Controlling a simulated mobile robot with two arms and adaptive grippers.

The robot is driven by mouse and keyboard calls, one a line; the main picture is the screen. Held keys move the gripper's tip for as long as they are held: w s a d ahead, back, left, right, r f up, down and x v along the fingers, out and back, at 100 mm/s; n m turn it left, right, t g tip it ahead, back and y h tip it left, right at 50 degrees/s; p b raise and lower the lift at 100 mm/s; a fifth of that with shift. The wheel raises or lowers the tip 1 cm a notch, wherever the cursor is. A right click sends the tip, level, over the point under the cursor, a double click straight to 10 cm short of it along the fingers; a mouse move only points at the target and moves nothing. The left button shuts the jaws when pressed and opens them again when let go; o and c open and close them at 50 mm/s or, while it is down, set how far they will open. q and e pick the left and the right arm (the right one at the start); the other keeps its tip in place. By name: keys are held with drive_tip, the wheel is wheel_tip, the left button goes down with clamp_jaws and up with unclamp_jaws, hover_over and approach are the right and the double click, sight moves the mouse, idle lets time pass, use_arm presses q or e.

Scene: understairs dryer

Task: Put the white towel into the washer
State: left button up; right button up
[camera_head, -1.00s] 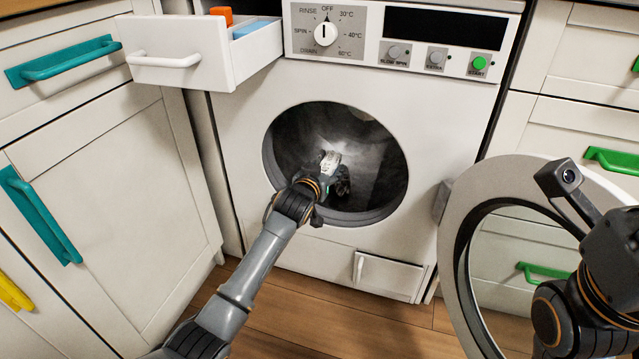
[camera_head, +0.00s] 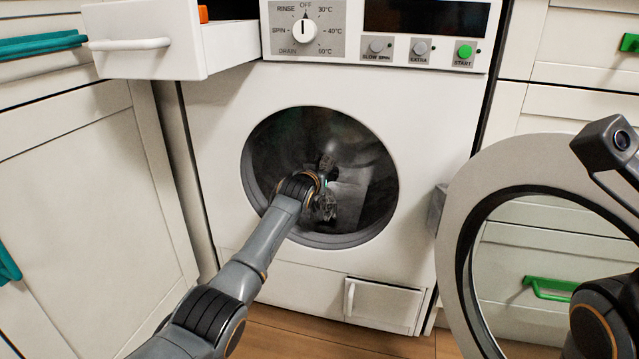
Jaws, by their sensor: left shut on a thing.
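The washer (camera_head: 215,130) stands ahead with its round opening facing me. Its door (camera_head: 465,200) is swung open to the right. My left arm reaches through the opening, and my left gripper (camera_head: 325,205) is inside the dark drum (camera_head: 275,150). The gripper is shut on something. A pale grey patch, likely the white towel (camera_head: 348,200), shows just right of the fingers, dim and partly hidden by the gripper. My right arm is at the right edge, in front of the open door. Its fingers are out of the picture.
A white detergent drawer (camera_head: 150,65) sticks out at the washer's upper left, with an orange item (camera_head: 203,14) in it. White cabinets stand on both sides. A small flap (camera_head: 383,303) is at the washer's lower right. Bare wooden floor (camera_head: 290,320) lies below.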

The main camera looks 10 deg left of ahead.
use_arm(q)
drive_tip(key=shift+w+r, duration=0.1)
idle(0.4)
wheel_tip(320, 180, down, 7)
drive_tip(key=b, duration=0.3)
drive_tip(key=shift+s+b, duration=0.2)
drive_tip(key=shift+b, duration=0.15)
idle(0.6)
drive_tip(key=o, duration=1.3)
drive_tip(key=shift+s+d+f, duration=0.1)
drive_tip(key=shift+s+f, duration=0.05)
drive_tip(key=shift+f, duration=0.1)
drive_tip(key=v, duration=0.4)
drive_tip(key=r+v, duration=0.1)
drive_tip(key=v, duration=0.3)
drive_tip(key=r+v, duration=0.1)
drive_tip(key=v, duration=0.3)
drive_tip(key=shift+w+r, duration=0.15)
drive_tip(key=shift+w, duration=0.1)
